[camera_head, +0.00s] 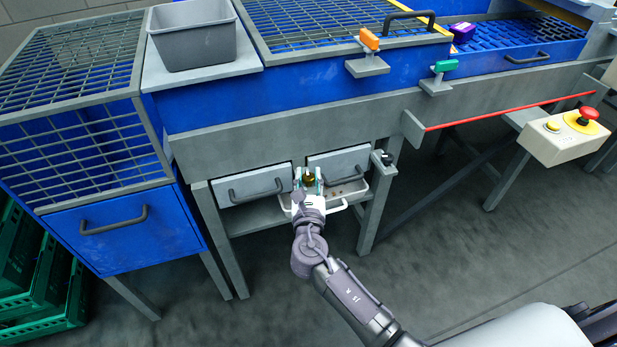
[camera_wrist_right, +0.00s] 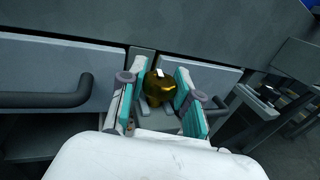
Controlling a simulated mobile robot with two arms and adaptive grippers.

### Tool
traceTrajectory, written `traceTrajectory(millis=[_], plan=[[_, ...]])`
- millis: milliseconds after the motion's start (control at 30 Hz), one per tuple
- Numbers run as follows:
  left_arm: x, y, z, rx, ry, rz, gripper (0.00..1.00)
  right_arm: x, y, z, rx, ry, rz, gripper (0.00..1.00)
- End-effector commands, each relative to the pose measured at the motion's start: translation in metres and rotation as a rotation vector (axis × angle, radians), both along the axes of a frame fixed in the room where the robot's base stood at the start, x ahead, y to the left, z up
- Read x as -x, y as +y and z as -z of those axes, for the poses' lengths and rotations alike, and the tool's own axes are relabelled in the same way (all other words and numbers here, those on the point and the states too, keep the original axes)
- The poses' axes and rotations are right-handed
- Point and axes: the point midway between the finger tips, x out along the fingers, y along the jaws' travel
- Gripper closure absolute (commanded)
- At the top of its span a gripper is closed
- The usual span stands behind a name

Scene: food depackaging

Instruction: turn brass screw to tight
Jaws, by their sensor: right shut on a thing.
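The brass screw (camera_wrist_right: 158,88) is a rounded, gold-coloured knob with a small white mark on top, set between the two grey drawers. In the head view the brass screw (camera_head: 310,180) shows small between my fingertips. My right gripper (camera_head: 309,181) reaches it from the front. In the right wrist view the teal-padded fingers of the right gripper (camera_wrist_right: 162,92) stand on either side of the knob and are shut on it. The fingers hide part of its sides. My left gripper is not in view.
A left drawer (camera_head: 255,186) and a right drawer (camera_head: 340,164) with handles flank the screw. A red rod (camera_head: 510,112) and control box (camera_head: 560,138) are at right.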

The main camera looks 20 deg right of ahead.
Motion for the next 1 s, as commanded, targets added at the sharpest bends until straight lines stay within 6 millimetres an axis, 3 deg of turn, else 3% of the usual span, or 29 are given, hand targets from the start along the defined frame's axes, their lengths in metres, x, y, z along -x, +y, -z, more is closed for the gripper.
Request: traceTrajectory(millis=[400, 1000], plan=[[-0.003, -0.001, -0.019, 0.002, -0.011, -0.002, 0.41, -0.001, 0.000, 0.001, -0.001, 0.001, 0.224, 1.00], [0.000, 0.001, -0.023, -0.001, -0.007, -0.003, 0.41, -0.001, -0.001, 0.000, 0.000, 0.000, 0.266, 1.00]])
